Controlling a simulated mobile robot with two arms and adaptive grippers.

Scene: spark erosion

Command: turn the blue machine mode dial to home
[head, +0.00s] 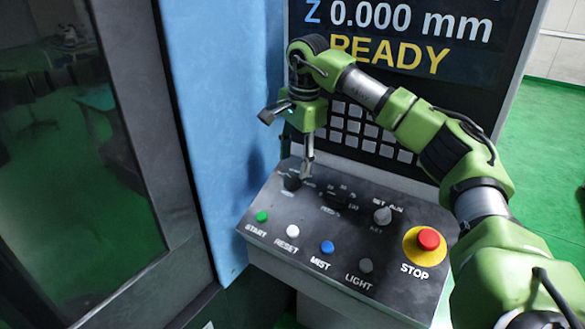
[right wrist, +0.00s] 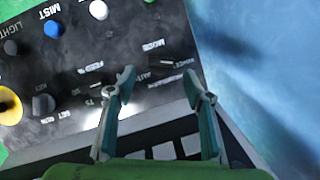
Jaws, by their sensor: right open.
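The black mode dial (head: 291,183) is at the upper left of the sloped control panel (head: 400,275), above its MODE label. My right gripper (head: 307,174) points down at the panel, just right of the dial in the head view. In the right wrist view its two fingers (right wrist: 158,88) are spread apart with nothing between them. The MODE label and the dark dial (right wrist: 158,58) show just beyond the fingertips; the dial's pointer direction is too unclear to read. I cannot tell whether a finger touches the panel. My left gripper is not in view.
The feed dial (head: 336,200) and key switch (head: 383,215) sit right of the mode dial. Below are green START (head: 262,216), white RESET (head: 293,230), blue MIST (head: 327,246), grey LIGHT (head: 365,265) and red STOP (head: 428,239). A keypad and screen reading READY (head: 400,55) stand behind.

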